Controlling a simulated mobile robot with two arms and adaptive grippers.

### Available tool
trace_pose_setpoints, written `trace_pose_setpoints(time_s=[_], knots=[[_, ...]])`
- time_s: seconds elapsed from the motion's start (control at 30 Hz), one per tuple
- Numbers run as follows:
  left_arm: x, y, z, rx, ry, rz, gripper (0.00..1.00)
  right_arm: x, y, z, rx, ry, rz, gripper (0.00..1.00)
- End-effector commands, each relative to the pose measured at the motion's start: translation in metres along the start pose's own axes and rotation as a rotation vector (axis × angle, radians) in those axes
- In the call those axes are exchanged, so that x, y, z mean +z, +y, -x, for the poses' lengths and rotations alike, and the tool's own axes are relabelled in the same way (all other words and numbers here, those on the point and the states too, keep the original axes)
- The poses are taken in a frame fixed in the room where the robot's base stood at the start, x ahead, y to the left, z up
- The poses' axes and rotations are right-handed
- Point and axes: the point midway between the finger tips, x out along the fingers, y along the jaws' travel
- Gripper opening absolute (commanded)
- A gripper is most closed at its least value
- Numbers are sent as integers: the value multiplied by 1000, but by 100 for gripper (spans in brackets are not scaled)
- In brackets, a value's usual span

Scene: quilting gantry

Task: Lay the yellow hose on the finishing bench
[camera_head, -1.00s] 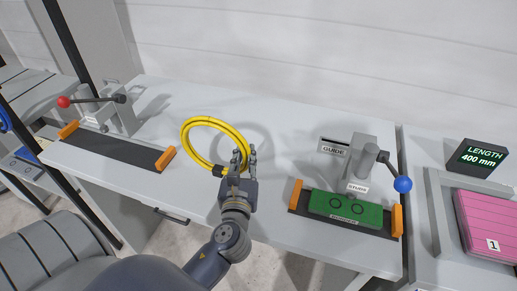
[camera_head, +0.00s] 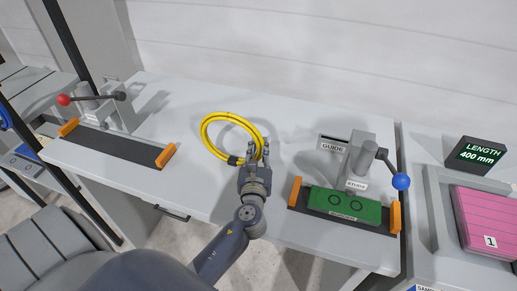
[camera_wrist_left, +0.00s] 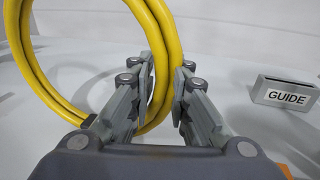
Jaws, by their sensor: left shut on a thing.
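The yellow hose (camera_head: 211,119), a coiled ring with a dark fitting, is held by my left gripper (camera_head: 258,153) over the middle of the white bench (camera_head: 285,125). The bench carries no label that names it the finishing bench. In the left wrist view the fingers (camera_wrist_left: 165,95) are shut on the right side of the yellow hose (camera_wrist_left: 28,62), which stands up in front of them. In the head view the coil looks tilted, and I cannot tell whether its lower edge touches the bench. My right gripper is not in view.
A black-strip fixture with a red-knobbed lever (camera_head: 64,100) stands at the left. A press with a blue knob (camera_head: 401,181), a green block (camera_head: 345,206) and a GUIDE sign (camera_head: 333,144) stand at the right. A tray with pink sheets (camera_head: 487,222) is further right.

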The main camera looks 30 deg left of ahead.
Motion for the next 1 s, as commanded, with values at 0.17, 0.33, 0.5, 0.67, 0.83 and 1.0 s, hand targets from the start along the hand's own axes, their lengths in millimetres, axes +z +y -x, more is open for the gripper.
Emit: trace_pose_setpoints(time_s=[0.17,0.33,0.5,0.67,0.83,1.0], knots=[[-3,0,0,0,1,0,21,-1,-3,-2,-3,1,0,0],[-3,0,0,0,1,0,38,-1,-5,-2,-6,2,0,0],[-3,0,0,0,1,0,38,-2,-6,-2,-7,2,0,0],[1,0,1,0,1,0,38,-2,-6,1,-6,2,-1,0],[-3,0,28,-1,4,0,38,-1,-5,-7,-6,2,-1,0],[-3,0,64,0,3,1,38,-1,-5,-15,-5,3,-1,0]])
